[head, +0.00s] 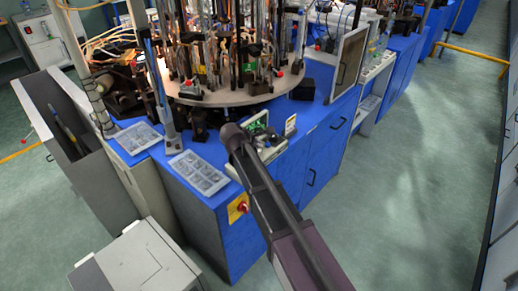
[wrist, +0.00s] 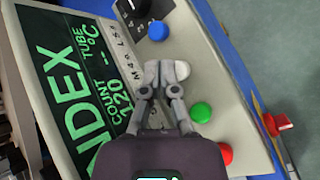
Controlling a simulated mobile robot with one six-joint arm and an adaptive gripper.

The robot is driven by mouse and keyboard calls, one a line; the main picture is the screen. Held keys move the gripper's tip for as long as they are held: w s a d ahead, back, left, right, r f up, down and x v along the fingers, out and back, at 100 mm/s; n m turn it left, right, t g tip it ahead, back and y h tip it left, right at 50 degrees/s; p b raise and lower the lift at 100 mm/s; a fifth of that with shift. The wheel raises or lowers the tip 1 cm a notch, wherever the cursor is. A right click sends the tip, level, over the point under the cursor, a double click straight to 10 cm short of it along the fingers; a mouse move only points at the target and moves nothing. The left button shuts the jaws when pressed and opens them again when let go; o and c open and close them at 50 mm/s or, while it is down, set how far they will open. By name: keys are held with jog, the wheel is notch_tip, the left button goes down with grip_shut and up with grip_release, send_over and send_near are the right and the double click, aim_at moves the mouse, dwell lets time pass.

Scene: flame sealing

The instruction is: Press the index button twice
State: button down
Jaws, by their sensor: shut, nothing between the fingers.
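In the wrist view my gripper (wrist: 166,72) is shut and empty over the control panel (wrist: 225,75). Its fingertips lie beside and partly over a white button (wrist: 182,70); I cannot tell whether they touch it. A blue button (wrist: 158,30) is above the fingertips in the picture, a green button (wrist: 201,112) and a red button (wrist: 225,152) below. No button label is readable, so I cannot tell which is the index button. In the head view my arm hides the fingertips.
A red emergency-stop knob (wrist: 276,124) sits beyond the panel's edge, and a black knob (wrist: 133,8) is at the top. In the head view a round turntable (head: 225,95) with glassware stands behind the panel. Grey trays (head: 198,173) lie on the blue bench at left.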

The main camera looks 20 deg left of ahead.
aim_at(258, 151)
jog(key=shift+r, duration=0.1)
dwell(0.3)
notch_tip(258, 151, up, 5)
jog(key=p, duration=0.5)
jog(key=shift+d, duration=0.1)
dwell(1.2)
jog(key=d+f+m+g, duration=0.25)
jog(key=d+m, duration=0.35)
jog(key=d, duration=0.9)
jog(key=s+d+m+g+y+p, duration=0.1)
jog(key=s+d+m+g, duration=0.1)
jog(key=s+d+m, duration=0.3)
jog(key=s+d+m+g, duration=0.2)
jog(key=s+d+m, duration=0.4)
jog(key=d, duration=0.8)
jog(key=s+d+m+g+y+p, duration=0.1)
jog(key=s+d+m+g, duration=0.1)
jog(key=s+d+m, duration=0.3)
jog(key=d+m, duration=0.1)
jog(key=d, duration=0.3)
jog(key=shift+s+d+f+m+y+p, duration=0.2)
jog(key=shift+s+f+m+y+p, duration=0.05)
jog(key=shift+s+m+y+p, duration=0.1)
